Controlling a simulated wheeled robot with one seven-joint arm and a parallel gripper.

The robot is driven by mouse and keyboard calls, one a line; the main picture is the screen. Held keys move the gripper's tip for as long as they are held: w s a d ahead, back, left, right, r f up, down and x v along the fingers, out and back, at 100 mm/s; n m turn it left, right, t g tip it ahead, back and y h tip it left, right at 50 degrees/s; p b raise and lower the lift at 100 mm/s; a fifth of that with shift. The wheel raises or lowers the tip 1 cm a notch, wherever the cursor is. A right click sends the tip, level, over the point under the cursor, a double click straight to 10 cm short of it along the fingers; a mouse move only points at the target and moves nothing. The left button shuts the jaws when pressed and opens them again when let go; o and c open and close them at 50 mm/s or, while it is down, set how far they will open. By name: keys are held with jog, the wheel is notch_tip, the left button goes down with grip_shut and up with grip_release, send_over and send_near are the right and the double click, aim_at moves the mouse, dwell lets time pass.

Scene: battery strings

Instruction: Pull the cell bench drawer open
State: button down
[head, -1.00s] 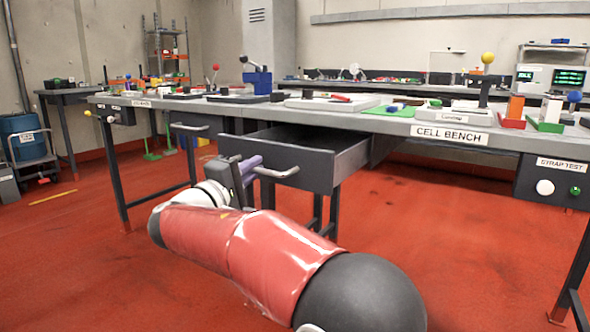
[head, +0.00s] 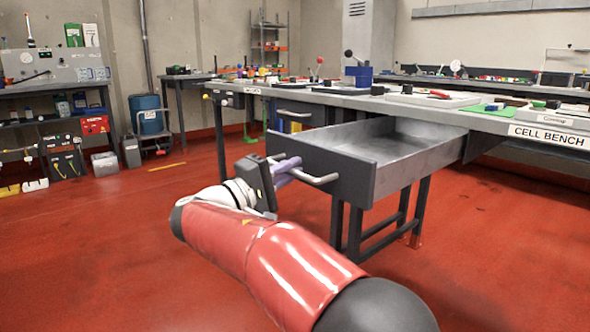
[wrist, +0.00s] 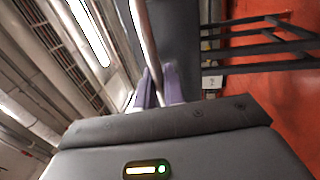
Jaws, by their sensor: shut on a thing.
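The cell bench (head: 480,121) is a long grey table with a CELL BENCH label on its front edge. Its drawer (head: 345,177) is dark-fronted with grey walls and stands well out from under the top; the part of the inside that shows is empty. The drawer's pale bar handle (head: 322,181) runs across its front. My gripper (head: 288,171) is at the left part of this handle, its purple fingers shut on the bar. In the wrist view, the handle (wrist: 146,40) runs down between the purple fingers (wrist: 158,88), with the dark drawer front behind.
A second, closed drawer (head: 300,111) with a handle is farther left under the bench. A blue drum (head: 147,114) on a cart and a tool shelf (head: 55,110) stand at the left wall. The red floor (head: 100,240) at left is clear.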

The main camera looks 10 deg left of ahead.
jog(key=c, duration=1.6)
grip_release()
jog(key=shift+o, duration=0.2)
jog(key=v, duration=0.8)
